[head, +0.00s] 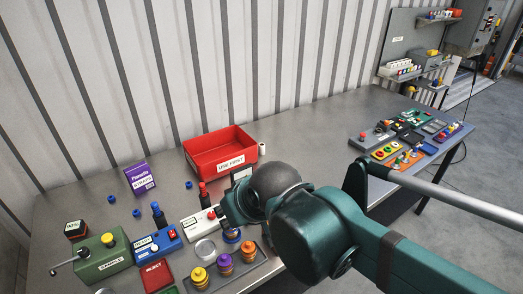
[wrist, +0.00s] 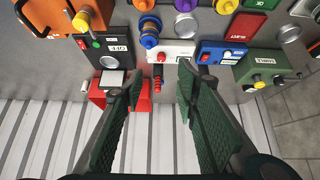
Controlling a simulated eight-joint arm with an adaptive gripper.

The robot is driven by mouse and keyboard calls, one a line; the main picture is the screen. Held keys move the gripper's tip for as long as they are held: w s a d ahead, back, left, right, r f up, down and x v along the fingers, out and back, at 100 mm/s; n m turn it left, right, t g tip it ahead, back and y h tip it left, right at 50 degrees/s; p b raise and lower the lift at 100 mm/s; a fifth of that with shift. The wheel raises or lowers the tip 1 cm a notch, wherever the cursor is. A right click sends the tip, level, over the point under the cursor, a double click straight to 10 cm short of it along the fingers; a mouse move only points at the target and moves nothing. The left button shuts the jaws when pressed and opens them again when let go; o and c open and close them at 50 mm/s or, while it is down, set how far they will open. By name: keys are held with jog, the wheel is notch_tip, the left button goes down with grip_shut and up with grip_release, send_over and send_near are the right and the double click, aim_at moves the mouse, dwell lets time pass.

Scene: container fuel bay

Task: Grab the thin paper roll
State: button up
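A small white upright cylinder (head: 262,149), which looks like the thin paper roll, stands on the metal table just right of the red bin (head: 220,148). The bin is labelled USE FIRST. In the head view my gripper (head: 232,207) is low over the near middle of the table, in front of the bin and apart from the roll. My arm hides part of the table.
A white switch box (head: 200,224), a blue box (head: 158,245), a green box (head: 104,252) and a purple carton (head: 140,178) stand left of my gripper. Stacked coloured knobs sit on a tray (head: 222,281) in front. More panels lie at right.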

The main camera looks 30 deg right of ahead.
jog(key=shift+o, duration=0.8)
jog(key=shift+r, duration=0.15)
jog(key=w+d+r+m+g+p, duration=0.1)
jog(key=w+d+r+m+p, duration=0.15)
jog(key=w+d+r, duration=0.45)
jog(key=w+d+r+m+g+p, duration=0.1)
jog(key=w+d+r+m+g, duration=0.15)
jog(key=w+r, duration=0.8)
jog(key=w+d+f+m+g+p, duration=0.25)
jog(key=w+d+m, duration=0.25)
jog(key=w+d, duration=1.1)
jog(key=w+d+f+m+g+p, duration=0.1)
jog(key=w+d+f+m+p, duration=0.25)
jog(key=w+d+f, duration=0.85)
notch_tip(320, 180, down, 16)
jog(key=d, duration=0.1)
jog(key=shift+b, duration=0.45)
